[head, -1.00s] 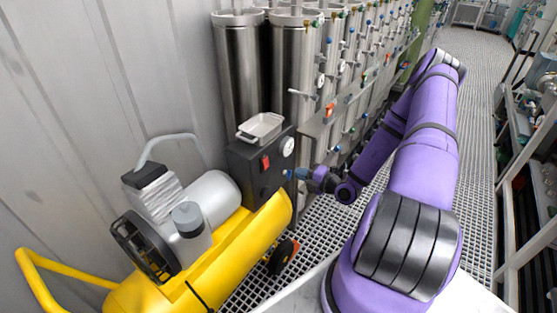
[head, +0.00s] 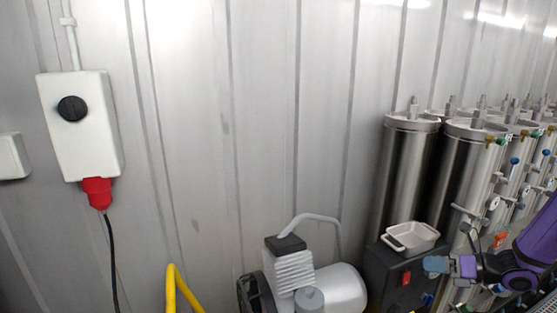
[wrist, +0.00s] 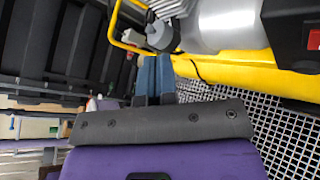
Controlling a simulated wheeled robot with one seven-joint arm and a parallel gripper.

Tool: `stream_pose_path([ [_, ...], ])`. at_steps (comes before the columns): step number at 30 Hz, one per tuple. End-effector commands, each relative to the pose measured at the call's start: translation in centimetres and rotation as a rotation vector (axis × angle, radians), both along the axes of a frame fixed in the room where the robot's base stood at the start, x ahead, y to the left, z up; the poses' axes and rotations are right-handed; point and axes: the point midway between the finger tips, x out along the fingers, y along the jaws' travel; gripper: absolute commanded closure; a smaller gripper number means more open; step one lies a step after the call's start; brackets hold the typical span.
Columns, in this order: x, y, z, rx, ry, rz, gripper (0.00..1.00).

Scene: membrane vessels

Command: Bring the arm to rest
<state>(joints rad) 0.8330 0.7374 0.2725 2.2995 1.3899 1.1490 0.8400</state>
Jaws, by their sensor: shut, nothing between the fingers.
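My gripper (head: 436,264) is at the lower right of the head view, its blue fingers pointing left, in front of the right part of the black control box. Whether it touches the box cannot be told. In the wrist view the two blue fingers (wrist: 153,78) are together with nothing between them. They point toward the yellow compressor frame (wrist: 245,68). The purple arm (head: 535,245) enters from the right edge of the head view; most of it is out of frame.
A white tray (head: 411,237) sits on the black control box (head: 385,272). The compressor (head: 335,290) stands left of it. Steel vessels (head: 408,170) with valves stand behind and right. A switch box (head: 80,125) hangs on the wall. Metal grating (wrist: 290,130) lies below.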

Motion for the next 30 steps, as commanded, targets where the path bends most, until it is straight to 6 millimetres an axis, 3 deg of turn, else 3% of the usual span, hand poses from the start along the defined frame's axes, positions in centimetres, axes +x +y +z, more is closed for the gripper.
stream_pose_path([
  [3, -0.9, 2.0, 3.0, -0.139, -0.099, 0.154, 1.00],
  [15, -5.6, 7.3, 11.2, -0.563, -0.451, 0.666, 1.00],
  [30, -13.3, 10.7, 19.7, -1.046, -0.914, 1.282, 1.00],
])
